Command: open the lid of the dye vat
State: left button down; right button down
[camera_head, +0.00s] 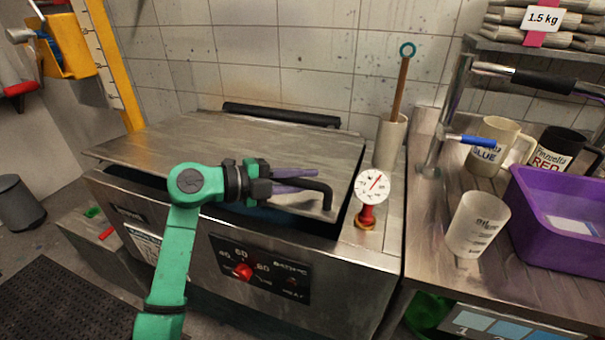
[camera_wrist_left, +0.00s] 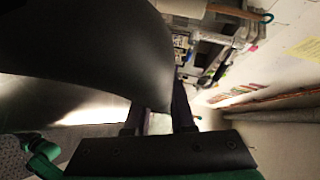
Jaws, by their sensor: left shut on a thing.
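The dye vat (camera_head: 330,262) is a steel box with a control panel on its front. Its flat steel lid (camera_head: 250,145) is tilted slightly up, and a dark gap shows under its front edge. A black handle (camera_head: 322,190) sticks out at the lid's front right. My left gripper (camera_head: 302,182) is at the handle with its fingers shut on it. In the left wrist view, the fingers (camera_wrist_left: 160,118) meet a large dark curved surface, probably the handle close up. The vat's inside is mostly hidden. My right gripper is not in view.
A dial gauge (camera_head: 372,190) stands on the vat's right rim, near the handle. Behind it is a container (camera_head: 390,142) with a wooden stick. The right bench holds a clear beaker (camera_head: 477,225), mugs (camera_head: 494,145) and a purple bin (camera_head: 550,225). A tiled wall stands close behind the lid.

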pick_arm(q)
jog(key=w+d+r+n+g+y+p, duration=0.1)
jog(key=w+r+p, duration=0.3)
jog(key=r+p, duration=0.5)
jog(key=w+d+r+n+g+y+p, duration=0.1)
jog(key=w+r+p, duration=0.3)
jog(key=r+p, duration=0.5)
jog(key=shift+w+d+n+g+p, duration=0.4)
jog(key=shift+g+p, duration=0.2)
jog(key=shift+p, duration=1)
